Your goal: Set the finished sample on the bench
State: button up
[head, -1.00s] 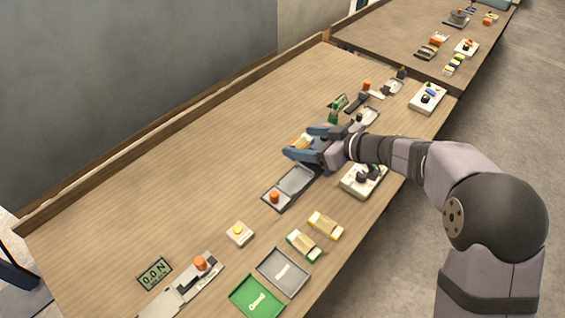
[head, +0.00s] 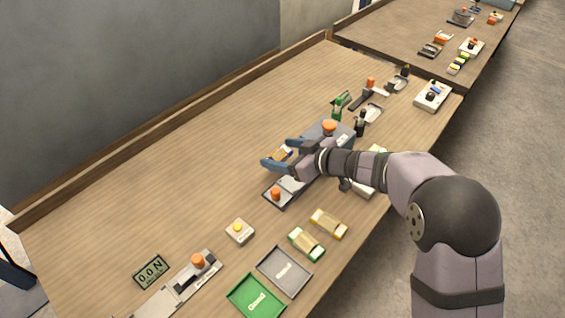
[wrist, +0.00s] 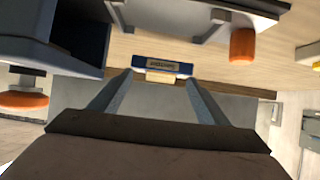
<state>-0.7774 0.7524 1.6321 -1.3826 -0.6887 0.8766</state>
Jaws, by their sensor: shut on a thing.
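My gripper (head: 280,156) is shut on the sample (head: 281,154), a small tan and dark blue piece between its two blue-grey fingers. In the wrist view the sample (wrist: 162,66) shows as a blue strip with a tan label, across the fingertips (wrist: 160,78). In the head view it appears left of the grey machine with an orange knob (head: 329,126). The wooden bench (head: 130,205) lies beneath and to the left. I cannot tell how high the sample is above it.
A long tray fixture with an orange knob (head: 276,194) lies just below my gripper. A yellow-button box (head: 239,231), a grey tray (head: 291,274) and a green tray (head: 256,299) stand nearer the front. The bench left of my gripper is clear.

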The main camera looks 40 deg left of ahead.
jog(key=shift+f, duration=2)
jog(key=shift+f, duration=0.1)
jog(key=o, duration=1.1)
jog(key=shift+c, duration=0.2)
jog(key=shift+d, duration=0.15)
jog(key=v, duration=1.2)
jog(key=shift+b, duration=0.35)
jog(key=shift+w, duration=0.1)
